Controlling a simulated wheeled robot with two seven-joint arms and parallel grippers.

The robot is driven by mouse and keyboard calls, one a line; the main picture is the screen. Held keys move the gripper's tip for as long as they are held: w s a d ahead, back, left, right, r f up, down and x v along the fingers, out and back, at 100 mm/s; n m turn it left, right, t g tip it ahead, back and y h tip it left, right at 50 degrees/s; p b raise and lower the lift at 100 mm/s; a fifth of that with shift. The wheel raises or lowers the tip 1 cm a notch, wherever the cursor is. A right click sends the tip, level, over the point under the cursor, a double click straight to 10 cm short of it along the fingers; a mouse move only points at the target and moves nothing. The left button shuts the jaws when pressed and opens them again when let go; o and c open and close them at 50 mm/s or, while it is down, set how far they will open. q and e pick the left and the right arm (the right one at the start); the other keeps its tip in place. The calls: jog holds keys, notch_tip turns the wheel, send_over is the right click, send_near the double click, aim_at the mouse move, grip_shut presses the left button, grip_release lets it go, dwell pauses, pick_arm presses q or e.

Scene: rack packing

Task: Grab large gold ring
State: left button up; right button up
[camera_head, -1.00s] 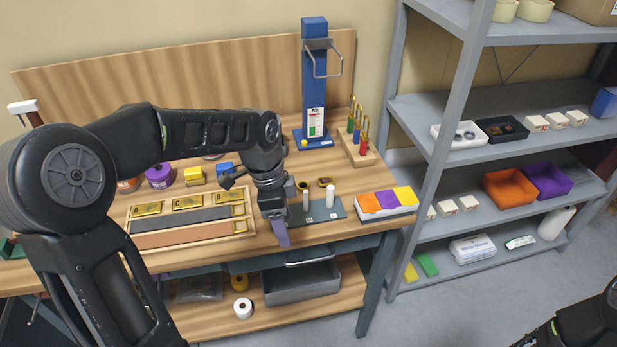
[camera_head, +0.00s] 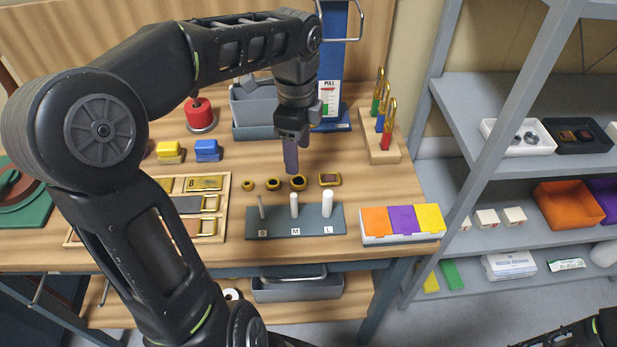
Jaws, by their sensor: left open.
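A row of gold rings lies on the wooden bench behind a grey peg board (camera_head: 272,221) marked S, M and L. The largest round gold ring (camera_head: 298,183) is third from the left, with two smaller rings (camera_head: 273,184) to its left and a squarish gold piece (camera_head: 329,179) to its right. My left gripper (camera_head: 291,170) points down just above and behind the large ring in the picture. It is open and holds nothing; its fingers overlap in this view, and I cannot tell the exact height above the ring. The board's three white and grey pegs are bare.
A box with orange, purple and yellow lids (camera_head: 403,239) sits right of the peg board. A wooden stand with padlocks (camera_head: 381,150) is behind it. A grey bin (camera_head: 255,108) and blue column stand at the back. A shelf rack (camera_head: 490,90) is at the right.

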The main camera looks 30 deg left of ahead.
aim_at(299, 175)
pick_arm(q)
jog(key=shift+s+f, duration=0.15)
jog(key=shift+f, duration=1.05)
jog(key=shift+f+p, duration=0.45)
jog(key=shift+f, duration=2.2)
grip_shut()
